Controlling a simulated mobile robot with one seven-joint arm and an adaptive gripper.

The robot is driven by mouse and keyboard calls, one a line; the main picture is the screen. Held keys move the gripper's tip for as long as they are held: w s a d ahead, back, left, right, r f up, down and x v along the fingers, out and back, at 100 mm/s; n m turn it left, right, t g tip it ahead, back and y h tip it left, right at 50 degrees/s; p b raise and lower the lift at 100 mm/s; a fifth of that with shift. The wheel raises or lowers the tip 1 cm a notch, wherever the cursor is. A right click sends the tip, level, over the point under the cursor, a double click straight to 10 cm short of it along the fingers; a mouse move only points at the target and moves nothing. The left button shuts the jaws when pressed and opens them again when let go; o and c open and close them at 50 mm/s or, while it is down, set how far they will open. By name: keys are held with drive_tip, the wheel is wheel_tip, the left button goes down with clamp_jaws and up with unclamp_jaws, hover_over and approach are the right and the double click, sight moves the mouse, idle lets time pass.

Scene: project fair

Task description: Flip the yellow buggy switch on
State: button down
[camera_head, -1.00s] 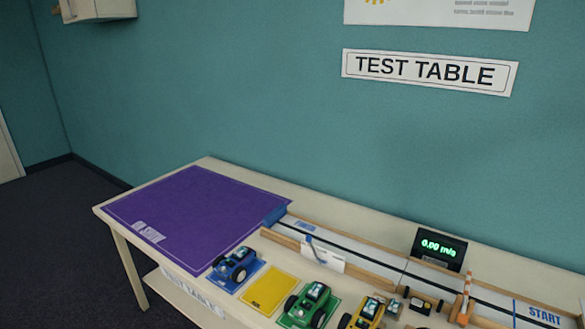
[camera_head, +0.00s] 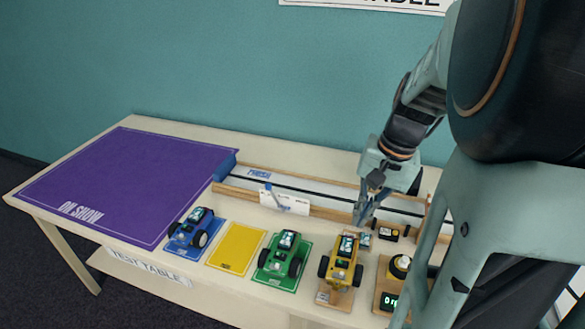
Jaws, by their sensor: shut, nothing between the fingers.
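The yellow buggy (camera_head: 342,266) stands on a small wooden stand near the front edge of the table, right of the green buggy. It has dark wheels and a dark top with a lit patch. Its switch is too small to make out. My gripper (camera_head: 360,219) points down, shut and empty, above and just behind the yellow buggy. It appears apart from the buggy, though the exact gap cannot be told.
The green buggy (camera_head: 281,258) and blue buggy (camera_head: 194,230) stand to the left, with an empty yellow mat (camera_head: 237,249) between them. A track (camera_head: 325,200) runs behind. A yellow-topped device (camera_head: 399,268) stands to the right. The purple mat (camera_head: 110,185) is clear.

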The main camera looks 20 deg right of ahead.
sight(337, 263)
drive_tip(key=f, duration=0.4)
drive_tip(key=a+f+b, duration=0.1)
drive_tip(key=f, duration=0.4)
drive_tip(key=w+a+f+b, duration=0.1)
drive_tip(key=f, duration=0.3)
drive_tip(key=shift+w+a+f, duration=0.1)
drive_tip(key=shift+a+f, duration=0.05)
drive_tip(key=shift+f, duration=0.2)
drive_tip(key=shift+a, duration=0.1)
